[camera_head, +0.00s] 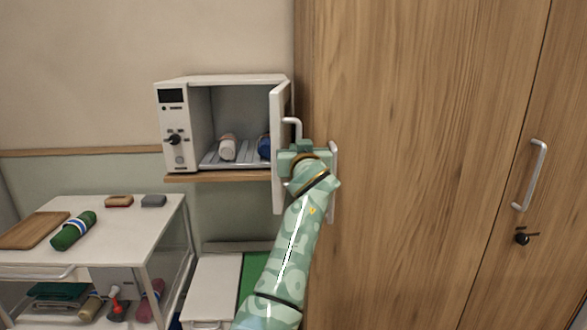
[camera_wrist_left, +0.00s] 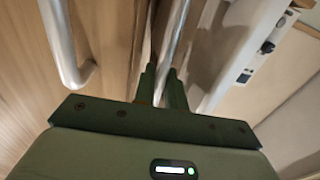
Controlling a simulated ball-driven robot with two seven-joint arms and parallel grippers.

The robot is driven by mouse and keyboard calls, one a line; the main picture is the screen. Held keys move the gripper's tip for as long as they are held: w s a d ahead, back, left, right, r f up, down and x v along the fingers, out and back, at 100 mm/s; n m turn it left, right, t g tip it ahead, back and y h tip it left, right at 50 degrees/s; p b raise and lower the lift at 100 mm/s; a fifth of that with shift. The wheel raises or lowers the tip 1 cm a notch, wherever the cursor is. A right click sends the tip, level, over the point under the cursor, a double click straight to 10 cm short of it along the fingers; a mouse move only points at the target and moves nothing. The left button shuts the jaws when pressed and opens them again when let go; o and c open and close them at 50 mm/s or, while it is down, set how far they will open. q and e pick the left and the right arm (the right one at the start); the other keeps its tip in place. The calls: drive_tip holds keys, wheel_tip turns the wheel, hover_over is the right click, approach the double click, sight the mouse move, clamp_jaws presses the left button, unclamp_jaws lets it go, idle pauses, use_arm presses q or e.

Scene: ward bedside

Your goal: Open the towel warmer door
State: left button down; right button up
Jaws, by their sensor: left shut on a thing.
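The white towel warmer (camera_head: 174,130) stands on a wooden shelf. Its door (camera_head: 279,165) is hinged on the right and stands wide open, swung out toward me. Inside, a white rolled towel (camera_head: 227,147) and a blue roll (camera_head: 264,146) lie on a rack; the door partly hides the blue one. My left gripper (camera_head: 301,150) is at the outer face of the door, shut on the door handle (camera_head: 292,122). In the left wrist view, the fingers (camera_wrist_left: 163,82) close around the bar of the handle (camera_wrist_left: 177,35). My right gripper is out of view.
A tall wooden wardrobe (camera_head: 420,150) stands close on the right, with a bar handle (camera_head: 538,170); another bar (camera_wrist_left: 62,45) shows beside my gripper. A white trolley (camera_head: 120,230) at left carries a green roll (camera_head: 73,231) and a wooden board (camera_head: 33,230).

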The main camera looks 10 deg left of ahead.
use_arm(q)
drive_tip(key=shift+d, duration=0.1)
drive_tip(key=shift+r, duration=0.15)
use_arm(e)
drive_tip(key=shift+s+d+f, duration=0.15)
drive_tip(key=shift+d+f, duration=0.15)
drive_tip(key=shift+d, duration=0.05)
